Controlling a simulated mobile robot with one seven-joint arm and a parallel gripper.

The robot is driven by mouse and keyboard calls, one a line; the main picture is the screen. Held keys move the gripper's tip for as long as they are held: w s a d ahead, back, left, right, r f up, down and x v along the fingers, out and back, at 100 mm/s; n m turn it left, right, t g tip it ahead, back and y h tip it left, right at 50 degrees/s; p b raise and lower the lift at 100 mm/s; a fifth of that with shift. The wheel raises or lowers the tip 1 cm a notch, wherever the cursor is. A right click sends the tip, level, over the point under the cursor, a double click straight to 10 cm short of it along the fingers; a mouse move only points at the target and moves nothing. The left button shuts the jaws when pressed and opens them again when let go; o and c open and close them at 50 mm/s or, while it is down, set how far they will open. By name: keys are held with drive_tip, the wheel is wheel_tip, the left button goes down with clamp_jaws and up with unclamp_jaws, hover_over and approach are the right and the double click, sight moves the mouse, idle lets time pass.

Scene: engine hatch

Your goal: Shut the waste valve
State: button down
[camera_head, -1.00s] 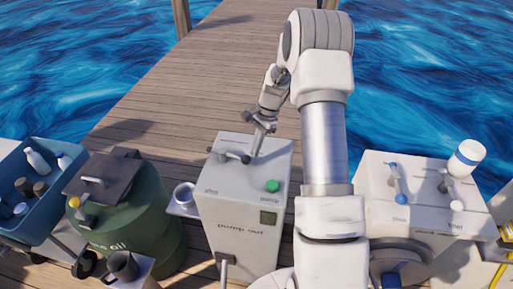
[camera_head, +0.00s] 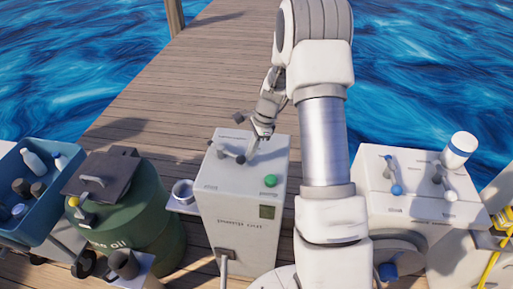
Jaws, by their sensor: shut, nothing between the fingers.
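A pump-out cabinet (camera_head: 215,205) stands in the middle, pale grey, with a valve lever (camera_head: 228,153) on its top at the back left. The lever is a dark bar with a dark knob at its right end. My gripper (camera_head: 256,148) is shut and empty, its fingertips low over the cabinet top just right of the lever's knob. I cannot tell whether it touches the lever. The labels are too blurred to read surely.
A green oil drum (camera_head: 140,215) with a dark lid and a blue crate (camera_head: 30,225) of bottles stand left. A white box (camera_head: 410,215) with a blue-knobbed lever (camera_head: 393,175) and a white-knobbed lever (camera_head: 445,181) stands right. Open dock planks (camera_head: 215,60) lie behind.

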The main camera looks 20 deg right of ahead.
drive_tip(key=s+a+m+p, duration=0.1)
drive_tip(key=a+m, duration=0.1)
drive_tip(key=s+a+m+t, duration=0.1)
drive_tip(key=a+m, duration=0.2)
drive_tip(key=s+a+m+t+h+p, duration=0.1)
drive_tip(key=a+m, duration=0.1)
drive_tip(key=m, duration=0.1)
drive_tip(key=shift+s+a+r+p, duration=0.1)
drive_tip(key=shift+s+a+p, duration=0.05)
drive_tip(key=shift+s+p, duration=0.15)
drive_tip(key=shift+a+m+p, duration=0.4)
drive_tip(key=shift+a+m, duration=0.35)
drive_tip(key=shift+m, duration=0.15)
drive_tip(key=shift+t, duration=0.3)
drive_tip(key=shift+w, duration=0.25)
drive_tip(key=shift+w+d+p, duration=0.35)
drive_tip(key=shift+w+p, duration=0.05)
drive_tip(key=shift+w, duration=0.15)
drive_tip(key=shift+s+d, duration=0.1)
